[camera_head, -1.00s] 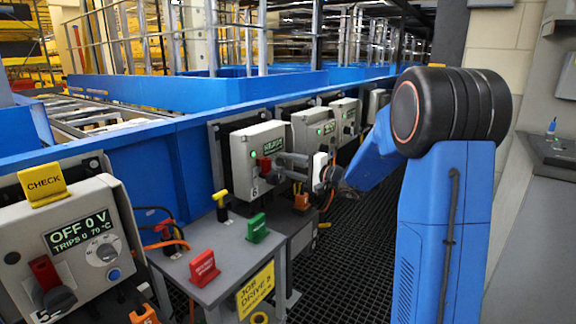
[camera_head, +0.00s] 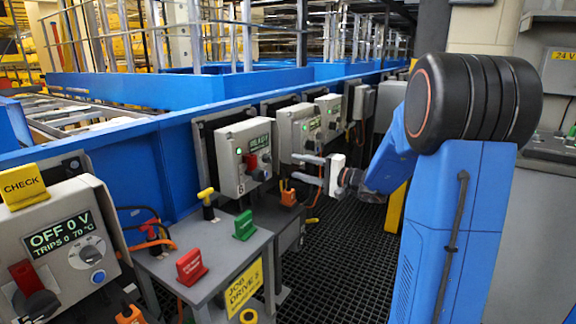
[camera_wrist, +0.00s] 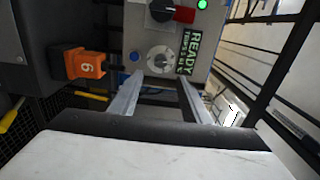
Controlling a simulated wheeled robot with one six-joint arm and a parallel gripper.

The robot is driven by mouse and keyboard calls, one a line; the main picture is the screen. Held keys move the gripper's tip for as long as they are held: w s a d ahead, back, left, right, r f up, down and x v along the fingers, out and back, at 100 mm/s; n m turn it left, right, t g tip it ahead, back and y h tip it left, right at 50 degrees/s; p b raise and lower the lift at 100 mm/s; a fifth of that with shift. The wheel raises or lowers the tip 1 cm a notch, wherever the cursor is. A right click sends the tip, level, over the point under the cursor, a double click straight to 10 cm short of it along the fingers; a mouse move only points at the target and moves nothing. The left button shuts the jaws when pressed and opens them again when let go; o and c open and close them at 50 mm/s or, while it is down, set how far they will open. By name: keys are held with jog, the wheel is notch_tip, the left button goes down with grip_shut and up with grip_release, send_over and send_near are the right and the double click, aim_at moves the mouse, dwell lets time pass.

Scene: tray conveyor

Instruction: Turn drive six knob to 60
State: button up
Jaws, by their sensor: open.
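The drive six box (camera_head: 232,178) is light grey, marked 6, with a green light, a lit display and a red handle (camera_head: 250,161). In the wrist view its front shows a small round dial knob (camera_wrist: 160,59) with a pale scale, a blue button (camera_wrist: 135,56), a READY display (camera_wrist: 190,52) and the red handle with its black hub. The knob's setting is too small to read. My gripper (camera_head: 302,169) is open and empty, to the right of the box and apart from it. In the wrist view its fingers (camera_wrist: 160,84) point at the face, with the knob between their lines.
An orange plug marked 6 (camera_wrist: 78,63) sits beside the box. A grey table (camera_head: 200,245) with red (camera_head: 190,266), green (camera_head: 244,225) and yellow (camera_head: 207,203) pieces stands in front. Another drive box (camera_head: 60,245) reads OFF at left. More boxes (camera_head: 300,133) line the blue rail; dark grating floor is open.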

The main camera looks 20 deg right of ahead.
jog(key=v, duration=0.6)
jog(key=shift+s, duration=0.15)
jog(key=shift+d, duration=0.1)
jog(key=s+a+f+n+g, duration=0.25)
jog(key=s+a+g, duration=0.25)
jog(key=s+a, duration=0.45)
jog(key=s+a+f+n+g, duration=0.2)
jog(key=s+a+n+g, duration=0.2)
jog(key=s+a, duration=0.5)
jog(key=s+a+f+n+g+h, duration=0.25)
jog(key=s+f+h, duration=0.2)
jog(key=s, duration=0.45)
jog(key=s+d+n+t+h, duration=0.1)
jog(key=s+d+h, duration=0.5)
jog(key=s+d, duration=0.1)
jog(key=shift+s+d+f+n+t, duration=0.2)
jog(key=shift+s+d+n+t, duration=0.2)
jog(key=shift+s, duration=0.35)
